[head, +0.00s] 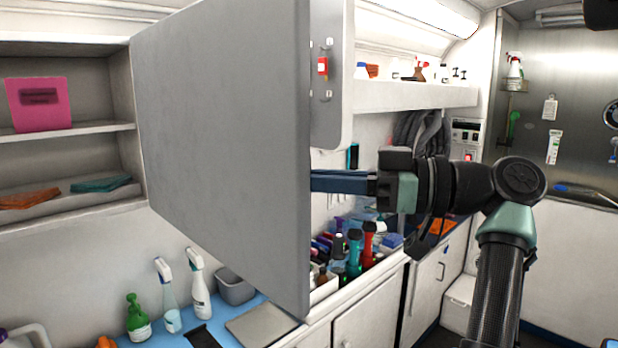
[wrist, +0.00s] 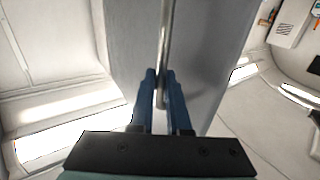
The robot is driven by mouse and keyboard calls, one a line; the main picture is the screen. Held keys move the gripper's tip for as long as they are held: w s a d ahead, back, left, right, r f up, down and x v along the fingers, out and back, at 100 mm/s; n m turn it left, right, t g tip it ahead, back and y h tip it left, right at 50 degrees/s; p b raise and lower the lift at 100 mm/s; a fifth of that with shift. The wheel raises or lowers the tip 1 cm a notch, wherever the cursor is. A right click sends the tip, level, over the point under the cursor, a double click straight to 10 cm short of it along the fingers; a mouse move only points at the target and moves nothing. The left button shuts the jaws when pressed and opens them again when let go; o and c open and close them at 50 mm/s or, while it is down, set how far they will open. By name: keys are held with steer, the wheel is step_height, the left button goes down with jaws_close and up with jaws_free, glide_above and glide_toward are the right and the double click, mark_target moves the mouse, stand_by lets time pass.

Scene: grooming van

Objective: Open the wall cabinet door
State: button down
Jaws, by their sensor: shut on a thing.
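The wall cabinet door (head: 225,150) is a large flat grey panel in the middle of the head view. It stands out at an angle from the wall units, with its right edge towards me. My gripper (head: 338,182) reaches in from the right, and its blue fingers pass behind the door's right edge, so their tips are hidden there. In the wrist view, my gripper (wrist: 162,88) is shut on a thin metal bar handle (wrist: 165,35) that runs along the grey door face (wrist: 205,50). The handle is hidden in the head view.
Open shelves (head: 70,130) with a pink box (head: 38,103) and folded cloths are at the left. Below, a blue counter (head: 250,315) carries spray bottles (head: 168,297) and a grey bin (head: 235,287). A bottle-filled tray (head: 325,288) sits below my arm. A white shelf (head: 415,96) is behind.

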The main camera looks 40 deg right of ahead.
steer(key=shift+a+r, duration=0.1)
steer(key=c, duration=0.9)
jaws_free()
steer(key=shift+w, duration=0.15)
steer(key=b+v, duration=0.3)
steer(key=v, duration=1)
